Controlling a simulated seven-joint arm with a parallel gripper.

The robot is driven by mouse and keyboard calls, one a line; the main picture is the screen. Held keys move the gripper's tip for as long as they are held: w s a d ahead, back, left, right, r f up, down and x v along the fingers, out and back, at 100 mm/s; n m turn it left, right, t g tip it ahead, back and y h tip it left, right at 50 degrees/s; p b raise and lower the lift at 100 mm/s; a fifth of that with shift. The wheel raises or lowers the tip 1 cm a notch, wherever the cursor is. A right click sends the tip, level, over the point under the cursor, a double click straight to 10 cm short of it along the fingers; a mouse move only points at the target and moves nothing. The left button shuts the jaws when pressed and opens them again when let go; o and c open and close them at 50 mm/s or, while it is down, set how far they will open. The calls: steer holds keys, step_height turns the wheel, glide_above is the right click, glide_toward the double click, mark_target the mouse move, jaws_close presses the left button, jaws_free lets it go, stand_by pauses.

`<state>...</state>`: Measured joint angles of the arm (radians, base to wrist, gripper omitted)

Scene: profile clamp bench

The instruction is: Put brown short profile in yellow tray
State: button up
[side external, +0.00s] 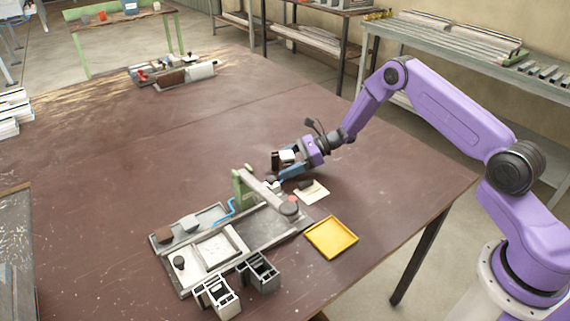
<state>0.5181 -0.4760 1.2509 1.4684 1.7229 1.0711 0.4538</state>
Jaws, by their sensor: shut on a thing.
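The yellow tray (331,237) lies flat and empty on the table, near its front right edge. My gripper (284,163) is above the table behind the clamp fixture, up and left of the tray in the picture. It is shut on a small dark brown piece (275,160), which looks like the brown short profile. The piece is small in view, and its contact with the fingers is partly hidden. The gripper and piece are clear of the tray.
A clamp fixture (242,185) with a green post and grey arm stands left of the tray. Grey and white profiles (222,295) stand in front. A cream square (312,192) lies behind the tray.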

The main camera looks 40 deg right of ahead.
steer(key=shift+r, duration=0.15)
steer(key=shift+r, duration=0.6)
steer(key=s+d+r, duration=0.2)
steer(key=s+r, duration=0.9)
steer(key=s, duration=0.3)
steer(key=n+g+y, duration=0.1)
steer(key=n+g, duration=0.4)
glide_above(332, 236)
step_height(332, 236, down, 4)
steer(key=shift+f, duration=3.9)
steer(key=o, duration=1.1)
steer(key=shift+f, duration=0.15)
